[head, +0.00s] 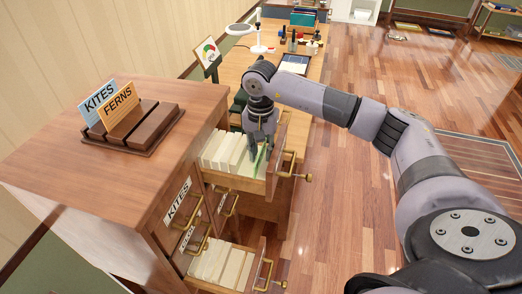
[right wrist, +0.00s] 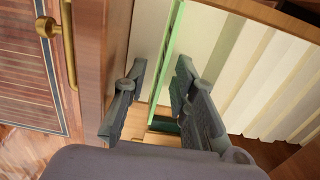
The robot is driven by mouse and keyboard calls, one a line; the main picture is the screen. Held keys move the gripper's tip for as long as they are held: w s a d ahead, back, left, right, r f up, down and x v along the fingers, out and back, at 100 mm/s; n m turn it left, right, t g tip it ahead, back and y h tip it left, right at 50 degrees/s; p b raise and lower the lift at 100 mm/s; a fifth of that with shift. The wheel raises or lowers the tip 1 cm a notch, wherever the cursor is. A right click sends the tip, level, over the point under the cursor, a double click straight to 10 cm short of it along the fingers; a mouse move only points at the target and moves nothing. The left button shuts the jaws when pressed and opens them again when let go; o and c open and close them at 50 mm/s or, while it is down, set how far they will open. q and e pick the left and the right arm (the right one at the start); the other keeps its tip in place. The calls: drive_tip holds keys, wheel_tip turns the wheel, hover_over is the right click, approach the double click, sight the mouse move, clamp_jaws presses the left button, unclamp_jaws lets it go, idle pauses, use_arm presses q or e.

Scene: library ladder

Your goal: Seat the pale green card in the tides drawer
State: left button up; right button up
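The pale green card (head: 259,158) stands on edge at the front end of the upper open drawer (head: 272,172), beside a row of cream cards (head: 227,150). In the right wrist view the green card (right wrist: 166,60) is a thin upright strip between my right gripper's fingers, with gaps on both sides. My right gripper (head: 259,146) reaches down into this drawer; it also shows in the right wrist view (right wrist: 156,97), open. I cannot read a "tides" label on any drawer. My left gripper is not in view.
A lower drawer (head: 260,262) with cream cards is also open. A KITES label (head: 177,201) is on the cabinet (head: 150,180). A wooden rack (head: 140,128) on top holds KITES (head: 98,98) and FERNS (head: 119,103) cards. A desk with a lamp (head: 258,30) stands behind.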

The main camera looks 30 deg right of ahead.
wheel_tip(320, 180, up, 12)
drive_tip(key=b, duration=0.3)
idle(0.5)
